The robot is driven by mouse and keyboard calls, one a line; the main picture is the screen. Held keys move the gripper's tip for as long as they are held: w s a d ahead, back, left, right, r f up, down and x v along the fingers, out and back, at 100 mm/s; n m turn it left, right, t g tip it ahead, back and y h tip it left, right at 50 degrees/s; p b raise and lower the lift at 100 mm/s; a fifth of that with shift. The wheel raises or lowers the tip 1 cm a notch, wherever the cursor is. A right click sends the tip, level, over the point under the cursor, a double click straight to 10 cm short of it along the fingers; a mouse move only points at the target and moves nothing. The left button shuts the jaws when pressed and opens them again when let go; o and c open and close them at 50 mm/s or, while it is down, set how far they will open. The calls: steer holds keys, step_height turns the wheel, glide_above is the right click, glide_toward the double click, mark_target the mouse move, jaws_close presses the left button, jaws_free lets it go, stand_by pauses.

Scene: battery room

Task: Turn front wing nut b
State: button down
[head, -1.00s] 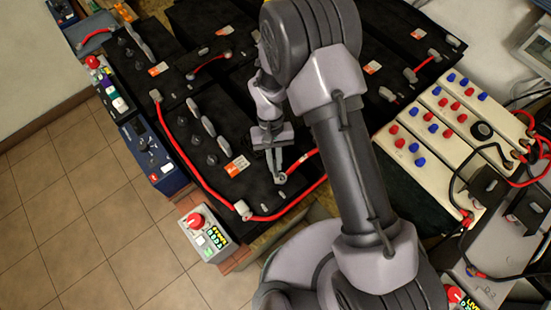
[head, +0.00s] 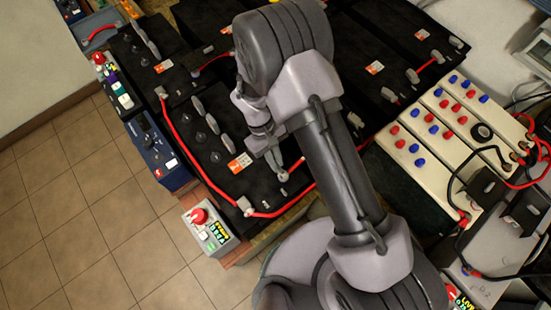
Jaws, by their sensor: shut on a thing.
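My gripper (head: 281,164) is over the near battery (head: 215,131), a black block with an orange-and-white label, close to its front edge. The jaws are closed at a small pale metal fitting (head: 283,177), which I take as front wing nut b. The fitting shows just below the fingertips, and the fingers partly hide it. The exact contact is too small to see. A red cable (head: 187,152) runs along the battery's left side to a pale terminal (head: 245,206) at the front corner, then right toward my arm.
A grey box with a red button (head: 205,229) stands at the front left. A blue unit (head: 157,152) sits left of the battery. Cream blocks with red and blue caps (head: 440,140) and loose cables are at right. Tiled floor (head: 80,215) lies free at left.

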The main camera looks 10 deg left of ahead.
stand_by(0.3)
steer(key=c, duration=1.5)
jaws_free()
steer(key=p+v, duration=0.5)
steer(key=v, duration=1.2)
steer(key=shift+r, duration=0.25)
